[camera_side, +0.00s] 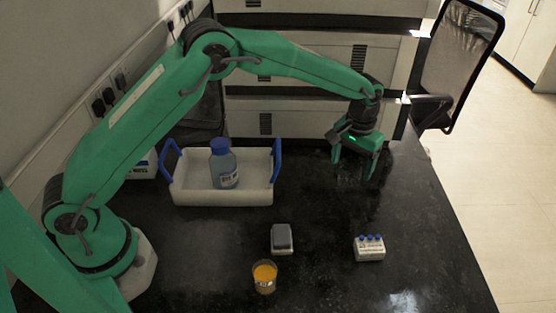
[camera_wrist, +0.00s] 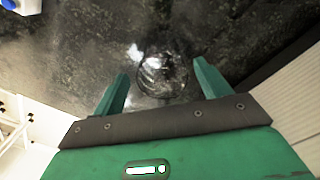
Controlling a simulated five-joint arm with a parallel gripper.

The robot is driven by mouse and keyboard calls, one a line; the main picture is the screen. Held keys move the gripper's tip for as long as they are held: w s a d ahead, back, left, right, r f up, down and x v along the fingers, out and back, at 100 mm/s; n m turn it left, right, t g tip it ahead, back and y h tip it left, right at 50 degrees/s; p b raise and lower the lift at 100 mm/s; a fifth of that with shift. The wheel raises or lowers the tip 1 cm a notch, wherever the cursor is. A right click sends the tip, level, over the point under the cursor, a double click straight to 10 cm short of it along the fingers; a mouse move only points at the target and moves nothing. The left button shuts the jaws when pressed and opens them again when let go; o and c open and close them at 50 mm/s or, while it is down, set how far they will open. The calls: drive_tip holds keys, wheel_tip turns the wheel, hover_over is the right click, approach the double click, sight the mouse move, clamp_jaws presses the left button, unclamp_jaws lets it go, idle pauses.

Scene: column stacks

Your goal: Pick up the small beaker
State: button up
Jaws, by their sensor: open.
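In the wrist view, a clear, round glass vessel (camera_wrist: 163,76), which looks like an empty small beaker seen from above, is on the dark bench between my fingertips. Its outline is faint, and in the side view I cannot make it out against the black top. My gripper (camera_side: 354,171) is open at the back right of the bench, fingers pointing down. In the wrist view, the gripper's fingers (camera_wrist: 162,70) are on either side of the vessel, with gaps; I cannot tell how far above the bench they are. Another small beaker (camera_side: 264,276) with orange liquid stands at the front.
A white tray (camera_side: 190,197) with blue handles holds a blue-capped bottle (camera_side: 222,165), left of my gripper. A small grey-topped box (camera_side: 282,239) and a white rack with blue caps (camera_side: 369,249) stand nearer the front. Drawer cabinets (camera_side: 300,118) are close behind my gripper.

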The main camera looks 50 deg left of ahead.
sight(348, 176)
drive_tip(key=shift+s+a+f, duration=0.15)
drive_tip(key=shift+f, duration=2.55)
drive_tip(key=c, duration=1.1)
drive_tip(key=shift+r, duration=0.2)
drive_tip(key=shift+r, duration=0.5)
drive_tip(key=r, duration=0.3)
drive_tip(key=shift+s+d+r, duration=0.15)
drive_tip(key=shift+s+d, duration=0.05)
drive_tip(key=shift+d, duration=0.1)
drive_tip(key=s+d+r, duration=0.4)
drive_tip(key=s, duration=0.1)
drive_tip(key=s+d+r, duration=0.2)
drive_tip(key=s+d, duration=0.1)
drive_tip(key=shift+s+r, duration=0.2)
